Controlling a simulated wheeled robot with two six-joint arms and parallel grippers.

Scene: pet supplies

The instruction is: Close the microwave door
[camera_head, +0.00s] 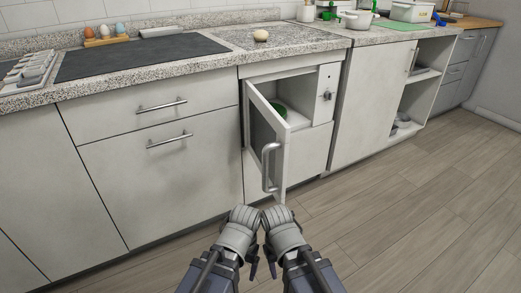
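The white microwave (325,92) is built into the lower cabinets under the counter. Its door (281,150) is hinged at the left and stands wide open toward me, with a curved grey handle (268,167) on it. A green bowl-like item (278,109) shows inside the cavity, partly hidden by the door. My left gripper (247,213) and my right gripper (279,213) are side by side at the bottom middle, below the door and apart from the handle. Their fingertips are too bunched to show whether they are open.
The granite counter (150,72) runs above, with a dark cooktop (140,57), an egg holder (105,40) and a round bun-like item (261,36). Drawers with bar handles (169,140) are left of the microwave. An open shelf (408,105) is at the right. The wooden floor (420,200) is clear at right.

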